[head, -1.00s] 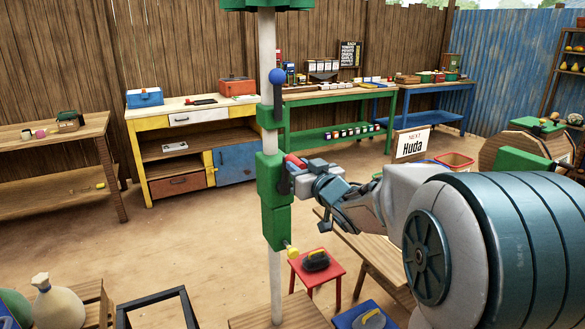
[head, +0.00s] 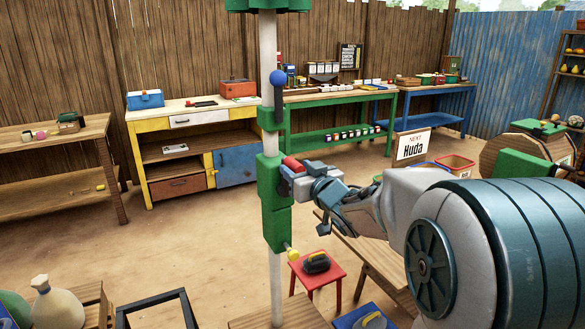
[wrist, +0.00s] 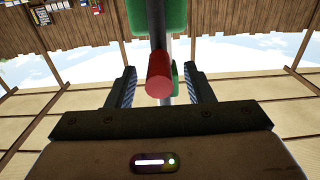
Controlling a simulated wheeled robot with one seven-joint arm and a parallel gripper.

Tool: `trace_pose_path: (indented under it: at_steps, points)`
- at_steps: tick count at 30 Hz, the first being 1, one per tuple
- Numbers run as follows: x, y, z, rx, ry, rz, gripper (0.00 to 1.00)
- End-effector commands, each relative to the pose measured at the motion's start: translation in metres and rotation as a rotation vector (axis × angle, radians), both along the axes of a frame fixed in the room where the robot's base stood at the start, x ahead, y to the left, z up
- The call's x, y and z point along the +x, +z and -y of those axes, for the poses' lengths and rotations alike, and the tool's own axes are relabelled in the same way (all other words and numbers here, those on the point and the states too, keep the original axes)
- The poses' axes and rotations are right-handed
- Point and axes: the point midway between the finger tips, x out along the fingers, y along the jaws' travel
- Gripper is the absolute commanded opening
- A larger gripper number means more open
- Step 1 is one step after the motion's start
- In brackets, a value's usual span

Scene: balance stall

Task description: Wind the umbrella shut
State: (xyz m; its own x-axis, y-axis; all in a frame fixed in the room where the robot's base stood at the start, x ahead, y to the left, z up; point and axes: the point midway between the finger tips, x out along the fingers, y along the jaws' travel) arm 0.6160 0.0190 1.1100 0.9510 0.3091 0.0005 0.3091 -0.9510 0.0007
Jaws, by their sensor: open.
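The umbrella's white pole (head: 269,150) stands upright, with a green piece of the umbrella (head: 265,5) at the top edge of the head view. A green winder housing (head: 273,205) is on the pole. A red crank grip (head: 292,164) sticks out at its right side. My gripper (head: 290,182) is at this grip, partly hidden by its own wrist. In the wrist view the red grip (wrist: 158,75) lies between the two open fingers (wrist: 160,88), with a gap on each side. A blue-knobbed lever (head: 277,78) is above the housing, and a yellow knob (head: 291,254) is low on it.
A red stool (head: 318,272) with a dark object stands right of the pole's foot. A wooden table (head: 368,262) is under my arm. Workbenches (head: 190,107) line the back fence. Sacks (head: 55,305) and a dark frame (head: 155,304) lie at the front left. The middle floor is open.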

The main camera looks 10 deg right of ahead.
Motion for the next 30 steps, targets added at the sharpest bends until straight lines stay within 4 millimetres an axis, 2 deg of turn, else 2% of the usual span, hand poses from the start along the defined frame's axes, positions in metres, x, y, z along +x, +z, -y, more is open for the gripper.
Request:
trace_pose_path:
  at_steps: [24,30]
  points:
    - [-0.077,0.000,0.025,-0.001,-0.001,-0.002,0.47]
    - [-0.083,-0.001,0.027,0.001,0.000,-0.001,0.47]
